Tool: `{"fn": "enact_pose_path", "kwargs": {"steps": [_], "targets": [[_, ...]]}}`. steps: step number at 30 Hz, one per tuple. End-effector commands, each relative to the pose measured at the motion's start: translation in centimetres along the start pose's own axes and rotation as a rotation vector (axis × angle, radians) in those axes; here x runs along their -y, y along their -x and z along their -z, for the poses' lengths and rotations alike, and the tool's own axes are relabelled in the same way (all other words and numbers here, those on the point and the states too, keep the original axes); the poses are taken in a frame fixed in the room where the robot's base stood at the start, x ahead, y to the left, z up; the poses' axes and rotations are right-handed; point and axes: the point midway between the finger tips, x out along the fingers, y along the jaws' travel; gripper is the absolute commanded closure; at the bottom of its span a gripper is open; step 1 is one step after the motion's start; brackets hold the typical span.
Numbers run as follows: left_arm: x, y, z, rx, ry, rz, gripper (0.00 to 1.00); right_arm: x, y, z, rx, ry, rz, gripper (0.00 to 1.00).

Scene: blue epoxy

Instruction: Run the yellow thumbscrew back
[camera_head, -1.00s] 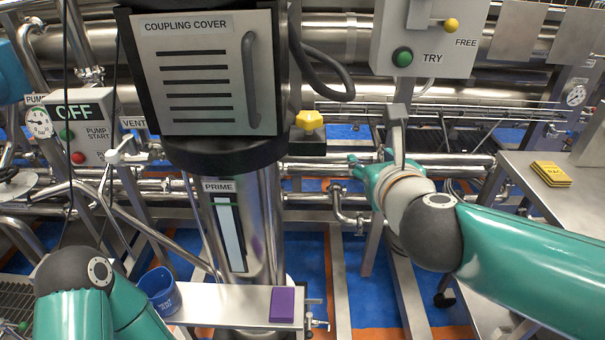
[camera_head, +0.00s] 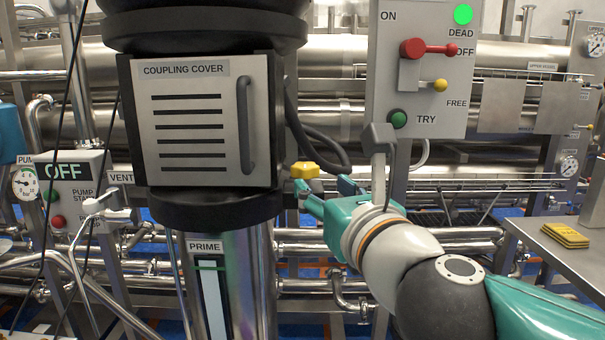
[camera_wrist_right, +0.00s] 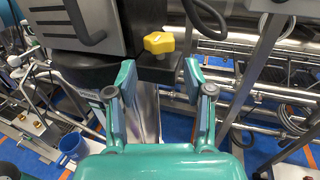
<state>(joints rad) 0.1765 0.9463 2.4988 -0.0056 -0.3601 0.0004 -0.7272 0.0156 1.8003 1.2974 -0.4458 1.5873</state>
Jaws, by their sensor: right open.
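The yellow thumbscrew (camera_head: 304,170) sticks out at the right of the black collar under the coupling cover (camera_head: 205,125). My right gripper (camera_head: 322,192) is just right of and below it in the head view, with its fingers pointing toward it. In the right wrist view the thumbscrew (camera_wrist_right: 159,43) is upright, ahead of the open fingers (camera_wrist_right: 158,80) and roughly centred between them. The fingers are apart and empty, and do not appear to touch it. My left gripper is in neither view.
A switch box (camera_head: 425,70) with a red lever, a yellow knob and a lit green lamp hangs above my right wrist. A pump box (camera_head: 75,195) reading OFF is at the left. Pipes run behind. A steel table (camera_head: 545,245) with a yellow pad stands at the right.

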Motion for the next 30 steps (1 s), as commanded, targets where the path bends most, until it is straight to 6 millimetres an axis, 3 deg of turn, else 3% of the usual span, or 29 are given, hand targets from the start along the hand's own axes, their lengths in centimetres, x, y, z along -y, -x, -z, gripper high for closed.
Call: {"fn": "enact_pose_path", "kwargs": {"steps": [6, 12, 18, 26, 30], "targets": [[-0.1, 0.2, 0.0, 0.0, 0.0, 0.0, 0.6, 0.0, -4.9, 0.1, -0.002, 0.0, 0.001, 0.48], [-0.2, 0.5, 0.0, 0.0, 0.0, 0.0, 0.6, 0.0, -7.8, 0.0, -0.001, 0.001, -0.001, 0.48], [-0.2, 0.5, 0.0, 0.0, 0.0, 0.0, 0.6, 0.0, -9.0, 0.0, 0.0, 0.0, 0.0, 0.48], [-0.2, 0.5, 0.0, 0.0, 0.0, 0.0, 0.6, -0.1, -9.1, 0.0, 0.0, 0.0, -0.001, 0.48], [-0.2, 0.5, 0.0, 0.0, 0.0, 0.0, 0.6, -0.1, -9.1, 0.0, 0.0, 0.001, -0.001, 0.68]]}}
